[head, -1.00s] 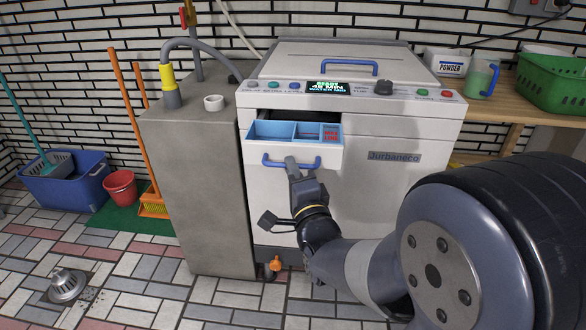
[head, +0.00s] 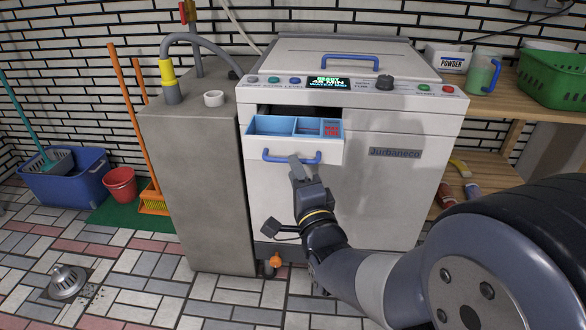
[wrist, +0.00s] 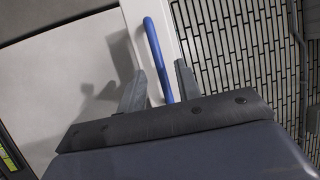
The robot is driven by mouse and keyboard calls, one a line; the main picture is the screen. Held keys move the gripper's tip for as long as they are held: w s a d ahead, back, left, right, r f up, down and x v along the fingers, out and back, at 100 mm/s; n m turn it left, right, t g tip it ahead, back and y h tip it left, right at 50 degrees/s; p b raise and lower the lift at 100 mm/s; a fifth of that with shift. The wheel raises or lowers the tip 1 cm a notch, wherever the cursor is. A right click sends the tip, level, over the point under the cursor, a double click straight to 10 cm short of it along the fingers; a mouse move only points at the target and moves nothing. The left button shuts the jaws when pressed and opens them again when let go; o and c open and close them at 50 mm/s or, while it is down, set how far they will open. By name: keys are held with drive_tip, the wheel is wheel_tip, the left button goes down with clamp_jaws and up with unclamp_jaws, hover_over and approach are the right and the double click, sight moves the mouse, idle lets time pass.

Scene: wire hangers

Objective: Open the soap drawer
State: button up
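The soap drawer (head: 270,126) of the white washing machine stands pulled out at the upper left of its front. Its blue compartments show from above in the head view. The blue bar handle (head: 275,158) runs across the drawer front. My gripper (head: 298,163) is just below and in front of the handle. In the wrist view, the two fingers of my gripper (wrist: 159,76) are spread apart, with the blue handle (wrist: 155,50) showing between them and clear space on both sides. Whether the fingertips still reach around the handle is hard to tell.
A grey block (head: 195,180) stands close against the machine's left side. An orange valve (head: 274,261) sits low at the machine's left foot. A wooden shelf (head: 515,103) with a green basket (head: 553,82) is at the right. The tiled floor in front is open.

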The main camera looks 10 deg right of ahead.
drive_tip(key=v, duration=0.8)
drive_tip(key=shift+s+b, duration=0.2)
drive_tip(key=shift+b, duration=0.1)
drive_tip(key=shift+w, duration=0.1)
drive_tip(key=d+p+x, duration=0.1)
drive_tip(key=x, duration=1)
drive_tip(key=shift+a+p, duration=0.4)
